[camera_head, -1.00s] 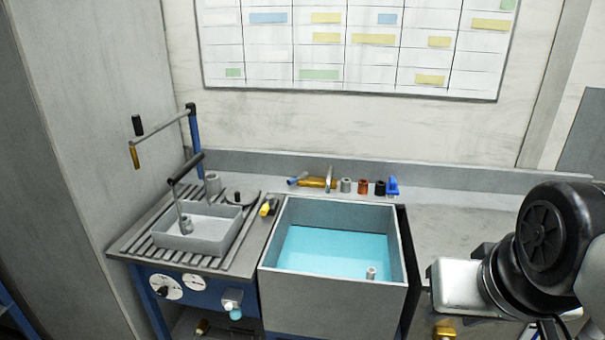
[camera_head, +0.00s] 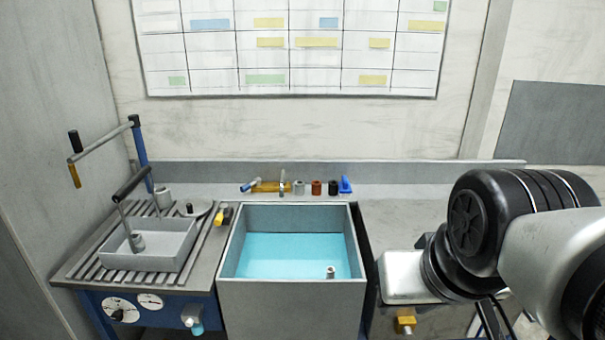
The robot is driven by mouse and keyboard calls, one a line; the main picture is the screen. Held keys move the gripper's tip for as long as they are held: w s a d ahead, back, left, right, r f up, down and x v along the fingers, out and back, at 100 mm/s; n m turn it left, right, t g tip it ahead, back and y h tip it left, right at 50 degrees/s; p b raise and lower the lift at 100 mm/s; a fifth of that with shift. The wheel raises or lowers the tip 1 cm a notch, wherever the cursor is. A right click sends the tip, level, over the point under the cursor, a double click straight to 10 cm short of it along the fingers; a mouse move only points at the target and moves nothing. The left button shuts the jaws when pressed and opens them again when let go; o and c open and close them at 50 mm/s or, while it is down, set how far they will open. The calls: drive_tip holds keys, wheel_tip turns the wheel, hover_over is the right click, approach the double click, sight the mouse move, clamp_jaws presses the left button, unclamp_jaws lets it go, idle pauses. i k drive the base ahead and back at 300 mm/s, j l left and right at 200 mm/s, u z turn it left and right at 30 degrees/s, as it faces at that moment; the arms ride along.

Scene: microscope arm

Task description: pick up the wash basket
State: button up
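The wash basket appears to be the grey open tray (camera_head: 150,258) with a black-handled rod (camera_head: 131,184) rising from it. It sits on the slatted rack (camera_head: 90,272) at the left of the bench. A small grey cylindrical part (camera_head: 137,243) is inside it. My arm shows at the right of the picture, well away from the basket. The light metal block at its end is partly visible, but I cannot make out fingers or whether my gripper is open or shut.
A deep grey tank (camera_head: 290,308) with blue liquid stands right of the rack. A blue post with a crank arm (camera_head: 140,153) rises behind the basket. Small parts, including a brown cylinder (camera_head: 316,188), line the back ledge. The bench right of the tank (camera_head: 400,218) is mostly clear.

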sight(168, 242)
drive_tip(key=u, duration=1.35)
